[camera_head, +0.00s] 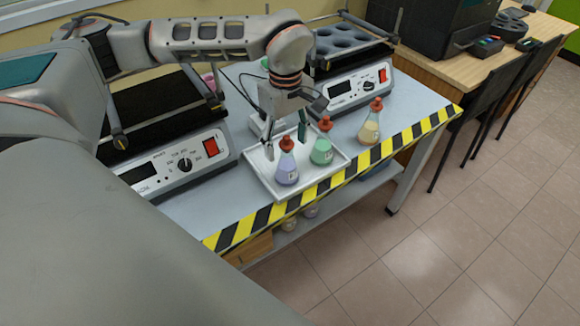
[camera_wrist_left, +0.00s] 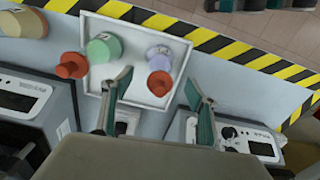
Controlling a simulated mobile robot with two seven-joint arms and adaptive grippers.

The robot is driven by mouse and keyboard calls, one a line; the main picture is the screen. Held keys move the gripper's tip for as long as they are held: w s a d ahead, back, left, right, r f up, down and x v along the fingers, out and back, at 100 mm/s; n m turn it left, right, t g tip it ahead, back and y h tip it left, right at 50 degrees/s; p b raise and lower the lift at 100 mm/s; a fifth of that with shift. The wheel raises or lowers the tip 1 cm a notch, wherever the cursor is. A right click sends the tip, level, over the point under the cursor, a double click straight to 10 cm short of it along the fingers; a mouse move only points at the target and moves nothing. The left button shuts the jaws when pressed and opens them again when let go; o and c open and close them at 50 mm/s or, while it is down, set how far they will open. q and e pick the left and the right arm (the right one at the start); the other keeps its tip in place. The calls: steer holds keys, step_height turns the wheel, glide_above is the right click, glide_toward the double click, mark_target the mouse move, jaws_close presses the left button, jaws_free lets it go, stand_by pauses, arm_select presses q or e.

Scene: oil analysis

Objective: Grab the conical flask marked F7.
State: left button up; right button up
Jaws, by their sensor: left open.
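A purple conical flask (camera_head: 287,168) and a green one (camera_head: 322,152) stand upright with red stoppers in a white tray (camera_head: 258,178). A yellow flask (camera_head: 369,128) with a red stopper stands right of the tray. Their labels are too small to read, so I cannot tell which is F7. My left gripper (camera_head: 286,142) is open and empty over the tray, just behind the purple flask. In the left wrist view, the purple flask (camera_wrist_left: 160,54) appears between and beyond the open fingers (camera_wrist_left: 155,90), with the green flask (camera_wrist_left: 104,48) to its left. My right gripper is not in view.
A black-topped instrument (camera_head: 180,160) stands left of the tray, and another instrument (camera_head: 350,90) with a round-holed top stands behind it. Yellow-black tape (camera_head: 390,147) marks the table's front edge. More flasks (camera_head: 290,224) sit on a lower shelf.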

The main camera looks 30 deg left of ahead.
mark_target(287, 160)
arm_select(q)
step_height(287, 160, down, 7)
steer(key=shift+r+b, duration=0.2)
steer(key=shift+b, duration=0.3)
steer(key=shift+d, duration=0.1)
steer(key=c, duration=1.4)
